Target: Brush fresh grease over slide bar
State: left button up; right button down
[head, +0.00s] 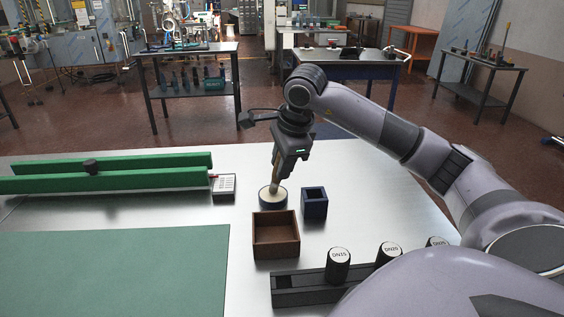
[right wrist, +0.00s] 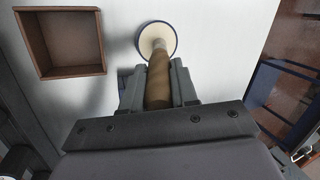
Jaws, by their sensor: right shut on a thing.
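My right gripper (head: 281,165) is shut on a brush (right wrist: 158,80) with a brown wooden handle. The brush points down, and its pale head is over or in a round tin (head: 272,197) with cream-coloured contents. The tin also shows in the right wrist view (right wrist: 146,34); whether the bristles touch the contents I cannot tell. The slide bar itself is not clearly distinguishable there. My left gripper is not in view.
An open brown box (head: 275,255) stands in front of the tin, and a small blue box (head: 314,205) is to its right. A white printed block (head: 224,186) is by the fixture's right end. A green mat (head: 120,275) and a rack (head: 300,290) with black cylinders are nearer.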

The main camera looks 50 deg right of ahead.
dwell(0.6)
notch_tip(320, 180, up, 7)
jog(key=p, duration=0.6)
jog(key=shift+a+f, duration=0.1)
dwell(0.7)
jog(key=shift+a+f+n, duration=0.1)
jog(key=shift+a+n, duration=0.1)
jog(key=shift+n, duration=0.1)
jog(key=s+a+f+n+g+y, duration=0.2)
jog(key=a+n, duration=0.8)
jog(key=n, duration=0.1)
jog(key=s+a+f+n+g+y, duration=0.2)
jog(key=a+n+g, duration=0.1)
jog(key=a+n, duration=0.7)
jog(key=shift+s+f+n, duration=0.2)
jog(key=shift+s+n, duration=0.1)
jog(key=shift+n, duration=0.3)
